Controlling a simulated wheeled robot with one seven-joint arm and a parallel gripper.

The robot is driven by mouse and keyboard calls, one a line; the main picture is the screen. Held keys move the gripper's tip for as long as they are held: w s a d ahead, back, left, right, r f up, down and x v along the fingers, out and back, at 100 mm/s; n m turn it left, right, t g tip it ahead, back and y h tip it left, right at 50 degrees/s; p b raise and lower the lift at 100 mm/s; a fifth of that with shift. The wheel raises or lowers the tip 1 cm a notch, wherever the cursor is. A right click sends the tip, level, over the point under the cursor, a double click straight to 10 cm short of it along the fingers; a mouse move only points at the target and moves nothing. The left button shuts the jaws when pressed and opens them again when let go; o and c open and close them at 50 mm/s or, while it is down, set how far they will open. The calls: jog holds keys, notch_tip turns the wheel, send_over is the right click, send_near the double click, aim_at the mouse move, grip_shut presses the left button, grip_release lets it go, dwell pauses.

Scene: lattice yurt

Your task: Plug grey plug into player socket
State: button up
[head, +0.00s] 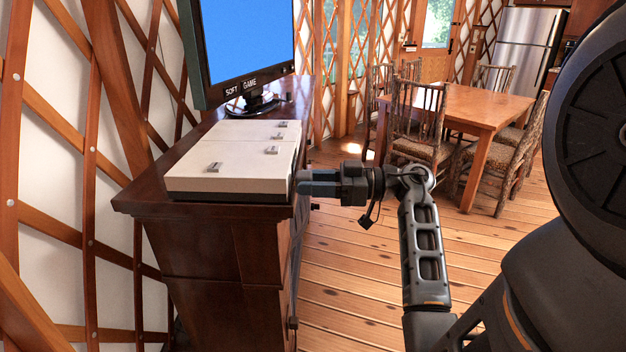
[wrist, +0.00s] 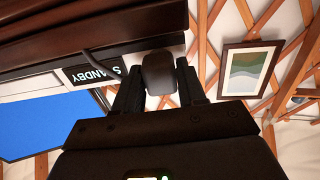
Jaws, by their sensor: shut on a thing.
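My gripper (head: 306,184) reaches left toward the right end of the pale box-shaped units on the cabinet, in the head view. In the wrist view its fingers (wrist: 158,85) are shut on a rounded dark grey plug (wrist: 158,72). A dark cable-like strand (wrist: 97,66) shows left of the plug. The front pale unit (head: 225,172), likely the player, lies flat with small metal pieces on top. A label reading STANDBY (wrist: 93,72) shows close to the plug in the wrist view. The player socket is hidden, and I cannot tell whether the plug touches it.
The dark wooden cabinet (head: 205,225) carries the units and a screen (head: 240,40) with SOFT and GAME labels. The lattice wall (head: 50,130) is close at the left. A dining table (head: 460,103) with chairs stands back right. Wooden floor (head: 345,285) is open beside the cabinet.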

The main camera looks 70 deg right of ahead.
jog(key=shift+w+a+p, duration=0.1)
jog(key=shift+w+p, duration=0.25)
jog(key=shift+w, duration=0.15)
dwell(0.3)
jog(key=o, duration=1.1)
jog(key=shift+s, duration=0.1)
jog(key=b+v, duration=0.1)
jog(key=v, duration=0.6)
jog(key=shift+s, duration=0.35)
